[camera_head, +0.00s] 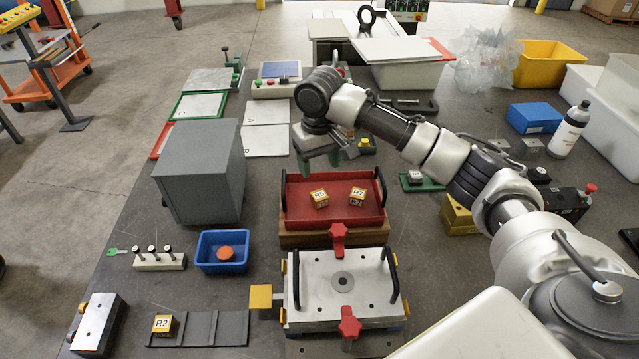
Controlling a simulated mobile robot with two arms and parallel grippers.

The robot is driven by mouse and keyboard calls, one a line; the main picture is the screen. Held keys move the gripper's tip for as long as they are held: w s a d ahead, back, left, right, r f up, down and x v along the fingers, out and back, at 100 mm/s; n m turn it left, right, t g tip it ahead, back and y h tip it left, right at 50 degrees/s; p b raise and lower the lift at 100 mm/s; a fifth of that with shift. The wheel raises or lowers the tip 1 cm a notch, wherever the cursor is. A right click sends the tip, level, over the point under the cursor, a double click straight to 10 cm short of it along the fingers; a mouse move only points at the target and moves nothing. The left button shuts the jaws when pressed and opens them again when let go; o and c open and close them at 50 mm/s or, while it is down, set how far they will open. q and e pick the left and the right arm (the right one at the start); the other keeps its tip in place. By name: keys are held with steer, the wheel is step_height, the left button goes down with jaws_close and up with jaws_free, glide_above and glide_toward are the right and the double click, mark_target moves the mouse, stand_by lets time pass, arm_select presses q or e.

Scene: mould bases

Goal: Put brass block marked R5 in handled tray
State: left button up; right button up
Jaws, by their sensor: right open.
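The brass block marked R5 (320,199) sits in the red handled tray (336,224), left of centre. Another brass block, whose label looks like R7 (357,197), sits to its right in the same tray, apart from it. The tray has a black handle at each side and rests on a brown base. My right gripper (321,160) is open and empty, above the back edge of the tray and behind the R5 block, with its green fingertips pointing down. My left gripper is out of view.
A metal plate with red knobs (318,284) stands in front of the tray. A grey box (203,165) and a blue bin (207,264) stand left. A block marked R2 (163,325) sits at a dark rack front left. My right arm spans the right side.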

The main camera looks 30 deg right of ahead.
steer(key=shift+r, duration=1.45)
step_height(320, 180, up, 9)
steer(key=p, duration=1.2)
